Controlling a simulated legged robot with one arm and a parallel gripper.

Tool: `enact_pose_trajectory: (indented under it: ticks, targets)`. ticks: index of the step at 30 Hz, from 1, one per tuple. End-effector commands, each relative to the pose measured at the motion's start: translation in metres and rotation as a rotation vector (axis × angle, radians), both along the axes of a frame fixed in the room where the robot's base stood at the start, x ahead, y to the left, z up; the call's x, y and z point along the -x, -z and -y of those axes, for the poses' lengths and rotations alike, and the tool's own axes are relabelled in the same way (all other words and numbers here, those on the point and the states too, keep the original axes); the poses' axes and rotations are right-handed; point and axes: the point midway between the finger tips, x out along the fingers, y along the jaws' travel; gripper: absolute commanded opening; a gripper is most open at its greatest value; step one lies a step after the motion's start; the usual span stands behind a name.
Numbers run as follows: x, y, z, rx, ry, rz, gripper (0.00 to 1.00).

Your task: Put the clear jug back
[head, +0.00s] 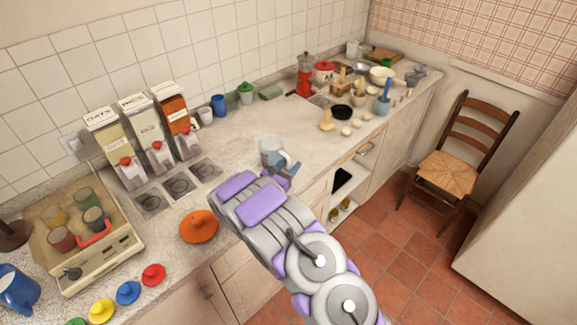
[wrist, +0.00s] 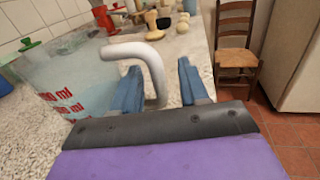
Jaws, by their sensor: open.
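The clear jug (head: 268,144) stands on the counter just beyond my gripper (head: 285,168) in the head view. In the wrist view the jug (wrist: 65,95) is large at the left, with red ml markings and a pale curved handle (wrist: 150,60). My gripper (wrist: 160,88) is open, its two blue fingers apart. The handle shows between the fingers, nearer the left one. I cannot tell whether a finger touches it. My arm hides part of the counter in the head view.
Dispensers (head: 148,130) stand along the wall at left. A tray of cups (head: 125,250) and an orange lid (head: 199,227) lie at front left. Kitchen items, including a red coffee pot (head: 305,75), crowd the far counter. A chair (head: 455,160) stands right.

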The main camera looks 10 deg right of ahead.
Motion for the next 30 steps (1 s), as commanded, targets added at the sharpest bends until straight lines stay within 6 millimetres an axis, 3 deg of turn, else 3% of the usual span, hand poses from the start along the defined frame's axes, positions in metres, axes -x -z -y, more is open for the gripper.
enact_pose_trajectory:
  ticks: [8, 21, 30]
  targets:
    - [0.008, -0.001, -0.009, 0.001, -0.004, -0.003, 0.44]
    - [0.068, -0.002, -0.067, 0.001, -0.004, 0.0, 0.44]
    - [0.086, -0.001, -0.082, -0.001, -0.001, 0.0, 0.44]
